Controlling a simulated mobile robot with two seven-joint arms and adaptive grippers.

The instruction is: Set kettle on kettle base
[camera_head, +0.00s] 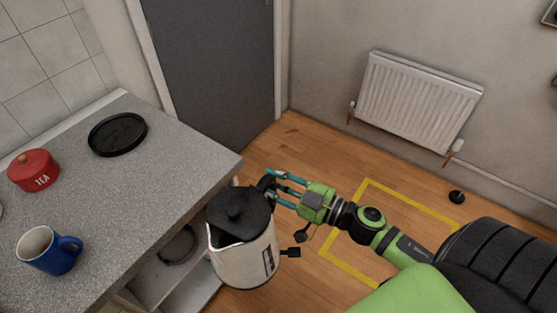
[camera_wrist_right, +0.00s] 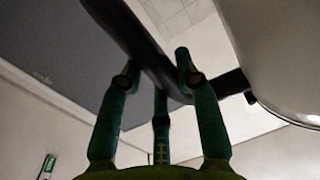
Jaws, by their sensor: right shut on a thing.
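The kettle (camera_head: 243,250) has a cream body, a black lid and a black handle. My right gripper (camera_head: 271,186) is shut on its handle and holds it off the front edge of the counter, about upright. In the right wrist view the fingers (camera_wrist_right: 160,78) close around the black handle (camera_wrist_right: 138,38), with the pale kettle body (camera_wrist_right: 290,55) at the right. A round black disc, which looks like the kettle base (camera_head: 118,134), lies on the counter at the back, with nothing on it. My left gripper is not in view.
The grey speckled counter (camera_head: 150,195) is clear around the disc and in the middle. A red TEA tin (camera_head: 34,170) and a blue mug (camera_head: 48,250) stand at its left. Open shelves (camera_head: 158,285) lie below the counter. A radiator (camera_head: 418,100) hangs on the wall.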

